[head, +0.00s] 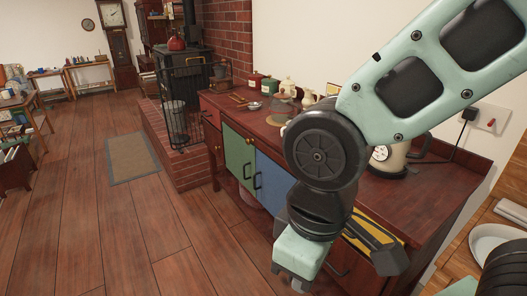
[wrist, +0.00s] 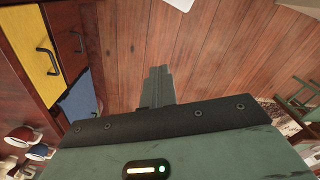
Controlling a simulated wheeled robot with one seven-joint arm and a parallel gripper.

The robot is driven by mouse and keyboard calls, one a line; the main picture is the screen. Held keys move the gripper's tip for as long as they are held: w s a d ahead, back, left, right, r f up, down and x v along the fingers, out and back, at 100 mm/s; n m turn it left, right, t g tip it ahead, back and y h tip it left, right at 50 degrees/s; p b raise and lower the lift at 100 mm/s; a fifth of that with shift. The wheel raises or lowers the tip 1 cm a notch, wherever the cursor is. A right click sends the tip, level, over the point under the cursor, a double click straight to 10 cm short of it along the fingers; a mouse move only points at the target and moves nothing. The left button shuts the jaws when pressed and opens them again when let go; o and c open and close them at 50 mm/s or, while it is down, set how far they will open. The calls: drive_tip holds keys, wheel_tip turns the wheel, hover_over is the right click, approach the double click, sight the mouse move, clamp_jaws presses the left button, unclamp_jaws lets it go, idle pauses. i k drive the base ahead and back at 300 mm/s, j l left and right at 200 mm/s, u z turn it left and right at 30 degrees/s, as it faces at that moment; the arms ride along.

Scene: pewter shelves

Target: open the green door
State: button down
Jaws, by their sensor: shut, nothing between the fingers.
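The green door (head: 238,158) is on the front of the dark red wooden sideboard in the head view, left of the blue door (head: 270,184). It looks closed, flush with the front. Its black bar handle (head: 246,171) is near its right edge. In the wrist view my gripper (wrist: 157,72) is shut and empty, over the floor. I cannot make out the green door in the wrist view.
A yellow panel (wrist: 35,50) with a black handle is left in the wrist view. The sideboard top (head: 440,190) carries jars, pots and a kettle (head: 390,157). A brick hearth with a black fireguard (head: 185,103) stands beyond its left end. The wooden floor (head: 90,220) in front is clear.

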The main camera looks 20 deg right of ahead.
sight(239, 159)
drive_tip(key=i+j, duration=0.25)
drive_tip(key=i, duration=0.25)
drive_tip(key=i+j+z, duration=0.1)
drive_tip(key=i+j, duration=0.15)
drive_tip(key=i, duration=0.2)
drive_tip(key=i+j, duration=0.3)
drive_tip(key=i, duration=0.2)
drive_tip(key=i+j+z, duration=0.1)
drive_tip(key=i+j, duration=0.15)
drive_tip(key=i, duration=0.25)
